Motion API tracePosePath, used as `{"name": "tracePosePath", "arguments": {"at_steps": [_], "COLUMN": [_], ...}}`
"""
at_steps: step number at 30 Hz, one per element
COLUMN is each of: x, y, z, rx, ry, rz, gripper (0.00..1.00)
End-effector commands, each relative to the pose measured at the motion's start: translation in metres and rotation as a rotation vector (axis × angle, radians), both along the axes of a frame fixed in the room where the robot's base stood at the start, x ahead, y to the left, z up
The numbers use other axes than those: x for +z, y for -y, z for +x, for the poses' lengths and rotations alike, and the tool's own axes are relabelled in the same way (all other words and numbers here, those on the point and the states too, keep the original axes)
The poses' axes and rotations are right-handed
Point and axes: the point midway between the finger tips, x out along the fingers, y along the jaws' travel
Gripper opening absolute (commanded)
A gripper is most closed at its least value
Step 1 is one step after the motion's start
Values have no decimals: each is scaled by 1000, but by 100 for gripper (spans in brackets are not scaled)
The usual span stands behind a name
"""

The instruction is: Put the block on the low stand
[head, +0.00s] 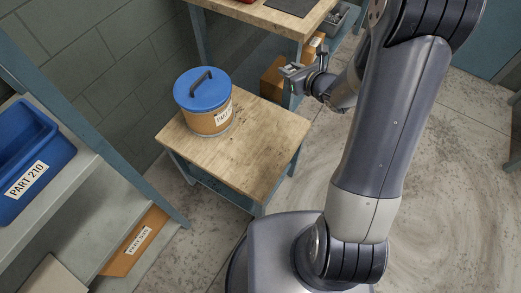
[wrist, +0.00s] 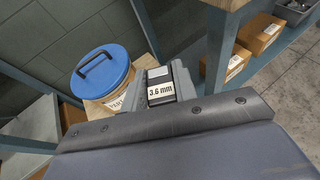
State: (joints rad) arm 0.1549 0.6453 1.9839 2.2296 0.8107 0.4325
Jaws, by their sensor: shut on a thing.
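My gripper (head: 296,72) is shut on a block (wrist: 162,90) with a white label reading "3.6 mm", seen between the fingers in the wrist view. In the head view the gripper is above and beyond the right back corner of the low stand (head: 245,155), which has a worn wooden top and blue-grey legs. The block is small and hard to make out there. The block is held in the air, apart from the stand.
A tan drum with a blue lid (head: 203,98) stands on the low stand's back left part; the stand's front and right are clear. A taller wooden bench (head: 268,16) is behind. Left is a shelf with a blue bin (head: 28,165). Cardboard boxes (wrist: 237,62) sit under the bench.

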Motion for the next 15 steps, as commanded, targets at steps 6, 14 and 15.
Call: {"name": "tracePosePath", "arguments": {"at_steps": [6,14,15], "x": [-42,-81,-88], "y": [-18,-36,-38], "z": [9,16,17], "rx": [95,202,217], "ry": [4,3,3], "rz": [-1,1,0], "gripper": [0,0,0]}}
